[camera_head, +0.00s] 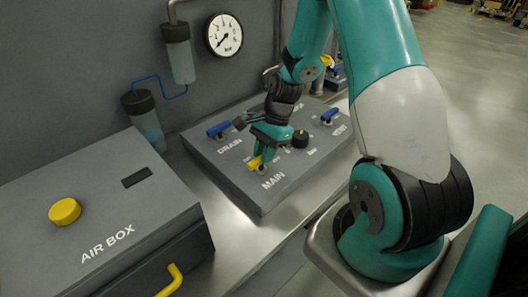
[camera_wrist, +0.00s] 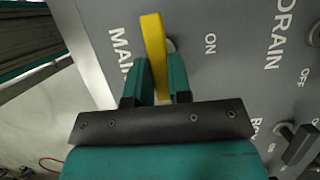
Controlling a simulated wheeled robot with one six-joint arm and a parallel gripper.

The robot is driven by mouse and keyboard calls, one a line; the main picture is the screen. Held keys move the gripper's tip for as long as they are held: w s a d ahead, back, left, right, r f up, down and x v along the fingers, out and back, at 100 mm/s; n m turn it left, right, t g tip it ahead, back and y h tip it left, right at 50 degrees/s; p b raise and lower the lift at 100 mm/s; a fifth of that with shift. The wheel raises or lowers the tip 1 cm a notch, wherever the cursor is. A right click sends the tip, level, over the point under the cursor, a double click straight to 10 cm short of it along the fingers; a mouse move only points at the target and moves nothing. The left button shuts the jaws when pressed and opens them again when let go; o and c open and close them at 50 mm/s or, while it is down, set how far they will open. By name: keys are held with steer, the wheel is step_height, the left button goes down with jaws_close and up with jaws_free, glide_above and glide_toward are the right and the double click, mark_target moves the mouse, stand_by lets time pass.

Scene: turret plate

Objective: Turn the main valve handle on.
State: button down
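The main valve handle is a yellow lever (camera_head: 254,163) beside the MAIN label on the sloped grey valve panel (camera_head: 270,200). In the wrist view the yellow lever (camera_wrist: 153,42) runs lengthwise between my two teal fingers, with the ON label to its right and MAIN to its left. My gripper (camera_wrist: 160,75) sits close over the panel, its fingers against both sides of the lever with no clear gap. It also shows in the head view (camera_head: 264,150). The lever's near end is partly hidden by the gripper.
Blue handles stand at DRAIN (camera_head: 218,129) and VENT (camera_head: 330,115), with a black knob (camera_head: 300,138) between. The gauge (camera_head: 224,34) needle points lower left.

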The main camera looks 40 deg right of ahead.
steer(key=shift+n, duration=0.3)
steer(key=n, duration=0.1)
steer(key=n+g+p, duration=0.1)
steer(key=n, duration=0.1)
steer(key=shift+w+r+n+g, duration=0.1)
steer(key=shift+w+n+g, duration=0.2)
steer(key=shift+n, duration=0.1)
steer(key=n, duration=0.2)
steer(key=n+g+h, duration=0.1)
steer(key=n, duration=0.1)
steer(key=shift+w+a+n+g+p, duration=0.1)
steer(key=shift+a+n+g+p, duration=0.1)
steer(key=shift+n+g+p, duration=0.15)
steer(key=n+h, duration=0.1)
steer(key=n, duration=0.3)
steer(key=shift+w+a+g+h, duration=0.15)
steer(key=shift+g+h, duration=0.2)
steer(key=shift+h, duration=0.05)
steer(key=shift+a+n+h, duration=0.1)
steer(key=shift+n+h, duration=0.35)
steer(key=shift+n, duration=0.75)
steer(key=shift+a+n+h, duration=0.1)
steer(key=shift+n+h, duration=0.35)
steer(key=shift+n, duration=0.7)
steer(key=c, duration=1)
jaws_free()
steer(key=shift+c, duration=0.2)
